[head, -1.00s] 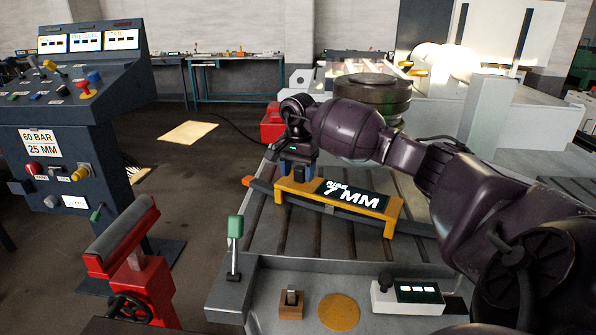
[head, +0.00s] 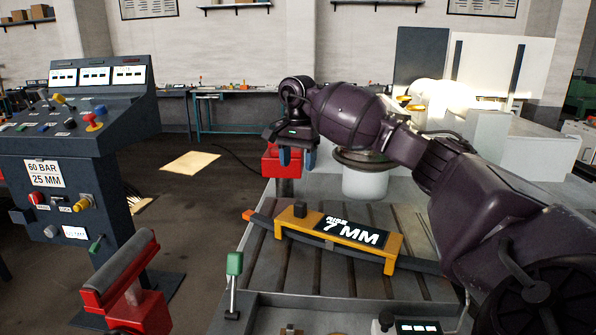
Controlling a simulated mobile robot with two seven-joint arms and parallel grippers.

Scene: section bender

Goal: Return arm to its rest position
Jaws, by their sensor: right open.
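My right arm reaches in from the right in the head view. My right gripper (head: 297,158) points down with its blue fingertips apart and nothing between them. It is above and apart from the yellow gauge bridge (head: 393,258) marked "7 MM". The bridge straddles a dark bar (head: 418,265) with an orange tip, which lies across the slotted machine table (head: 310,282). My left gripper is out of view.
A control console (head: 75,140) with knobs and screens stands at the left. A red roller stand (head: 135,290) is at the lower left. A green-handled lever (head: 233,265) rises at the table's front left. Open floor (head: 190,215) lies between console and table.

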